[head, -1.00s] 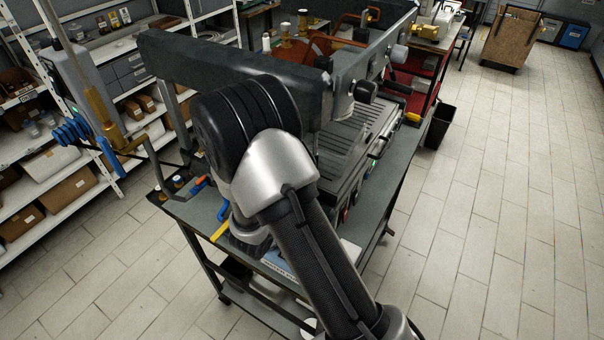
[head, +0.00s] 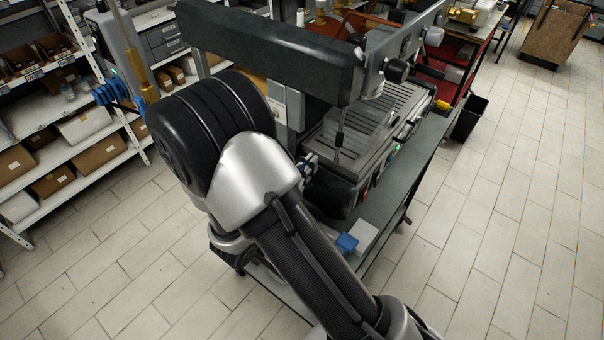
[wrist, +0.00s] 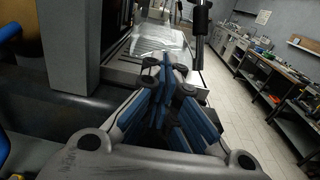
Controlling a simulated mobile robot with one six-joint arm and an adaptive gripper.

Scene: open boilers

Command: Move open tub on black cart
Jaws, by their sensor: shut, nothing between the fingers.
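A dark cart (head: 420,160) carries a large espresso machine (head: 270,50) and has its front end behind my arm in the head view. My gripper (wrist: 172,68) has blue-padded fingers brought together and empty in the wrist view. It points toward the machine's drip tray (wrist: 158,42). In the head view my arm hides most of the gripper; a small part shows beside the machine's front. A small blue item (head: 347,243) and a white one (head: 367,236) lie at the cart's near right edge.
White shelves (head: 75,140) with boxes stand at the left. A black bin (head: 470,118) stands on the floor right of the cart. The tiled floor (head: 500,230) at the right is clear. A workbench (wrist: 265,75) runs along the right in the wrist view.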

